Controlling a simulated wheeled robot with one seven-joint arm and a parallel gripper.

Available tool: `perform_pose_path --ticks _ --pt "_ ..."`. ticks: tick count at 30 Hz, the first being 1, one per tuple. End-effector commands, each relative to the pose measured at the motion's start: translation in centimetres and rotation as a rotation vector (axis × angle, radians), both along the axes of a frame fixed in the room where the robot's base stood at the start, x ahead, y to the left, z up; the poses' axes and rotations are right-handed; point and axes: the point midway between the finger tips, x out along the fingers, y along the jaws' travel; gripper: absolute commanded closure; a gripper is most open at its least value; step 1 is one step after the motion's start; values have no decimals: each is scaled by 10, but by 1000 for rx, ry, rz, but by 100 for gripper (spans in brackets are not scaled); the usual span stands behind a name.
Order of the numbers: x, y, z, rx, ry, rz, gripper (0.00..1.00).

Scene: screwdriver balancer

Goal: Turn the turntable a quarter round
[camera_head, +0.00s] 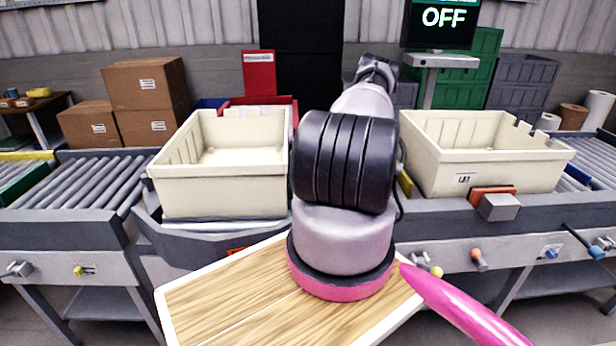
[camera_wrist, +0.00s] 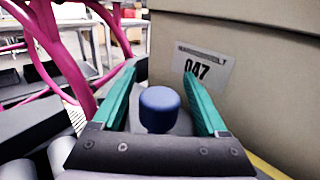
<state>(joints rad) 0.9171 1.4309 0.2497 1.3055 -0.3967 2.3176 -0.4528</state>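A grey base with a curved front edge (camera_head: 220,229), which looks like the turntable, carries the left cream bin (camera_head: 215,190). My gripper is hidden behind my arm in the head view. In the wrist view my gripper (camera_wrist: 159,72) has its two teal fingers spread apart. A round blue knob (camera_wrist: 160,108) shows between the fingers, with a gap visible on each side. A bin wall (camera_wrist: 265,80) with a label reading 047 (camera_wrist: 200,70) stands close behind the right finger. I cannot tell which bin it is, or whether the knob belongs to the turntable.
A second cream bin (camera_head: 480,150) stands at the right. Roller conveyors (camera_head: 75,183) run at the left. Cardboard boxes (camera_head: 147,85) are stacked behind. A wooden board (camera_head: 230,300) lies in front. A screen (camera_head: 441,22) reads OFF. Pink tubes (camera_wrist: 55,45) show left of the fingers.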

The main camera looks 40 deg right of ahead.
Motion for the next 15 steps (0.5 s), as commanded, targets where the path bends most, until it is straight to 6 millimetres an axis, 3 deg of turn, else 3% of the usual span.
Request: perform_pose_path --ticks 8,15 --pt "1 -6 0 0 0 -1 24" --pt "10 -42 -1 0 -2 -2 24"
